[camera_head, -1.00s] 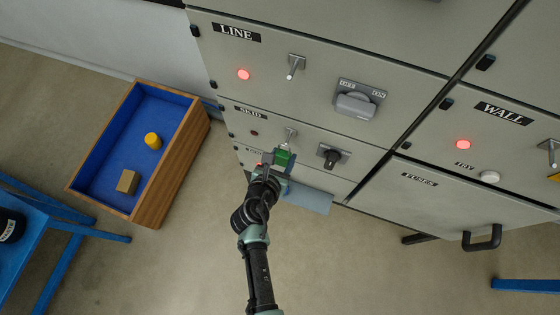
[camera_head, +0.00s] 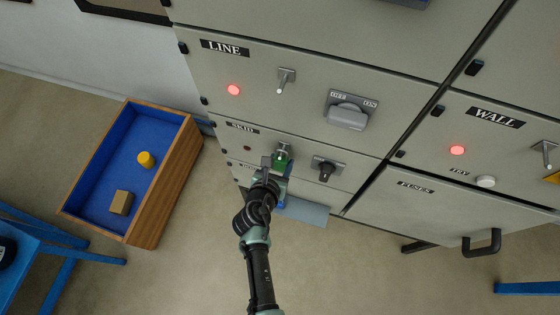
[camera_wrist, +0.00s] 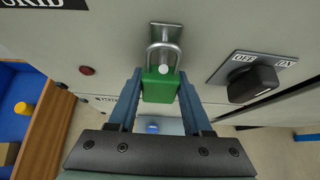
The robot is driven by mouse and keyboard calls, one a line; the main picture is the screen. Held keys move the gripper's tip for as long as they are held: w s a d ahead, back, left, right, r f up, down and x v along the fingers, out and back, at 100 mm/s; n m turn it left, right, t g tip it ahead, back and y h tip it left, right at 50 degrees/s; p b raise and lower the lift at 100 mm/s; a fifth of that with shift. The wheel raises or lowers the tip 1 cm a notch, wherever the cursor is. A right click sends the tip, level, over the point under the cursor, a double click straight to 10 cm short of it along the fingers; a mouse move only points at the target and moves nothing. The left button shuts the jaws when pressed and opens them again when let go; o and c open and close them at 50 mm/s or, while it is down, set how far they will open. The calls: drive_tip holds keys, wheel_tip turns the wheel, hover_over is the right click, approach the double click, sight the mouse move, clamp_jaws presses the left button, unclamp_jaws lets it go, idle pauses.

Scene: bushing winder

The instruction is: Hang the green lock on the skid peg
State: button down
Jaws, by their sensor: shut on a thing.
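The green lock (camera_wrist: 159,86) is held between the two blue fingers of my gripper (camera_wrist: 160,98) in the wrist view, its metal shackle pointing up. The skid peg (camera_wrist: 165,32) sticks out of the grey panel, and its round end shows inside the shackle's outline. Whether the shackle rests on the peg cannot be told. In the head view the lock (camera_head: 281,161) is at the peg (camera_head: 285,148), below the SKID label (camera_head: 242,127). My gripper (camera_head: 274,166) reaches it from below and partly hides the lock.
A rotary switch (camera_head: 326,170) sits right of the peg, close to my gripper. The LINE peg (camera_head: 284,82) is bare above. A blue-lined wooden box (camera_head: 190,150) with a yellow cylinder (camera_head: 146,159) and a tan block (camera_head: 121,202) stands left on the floor.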

idle(0.3)
drive_tip(key=shift+c, duration=1.2)
unclamp_jaws()
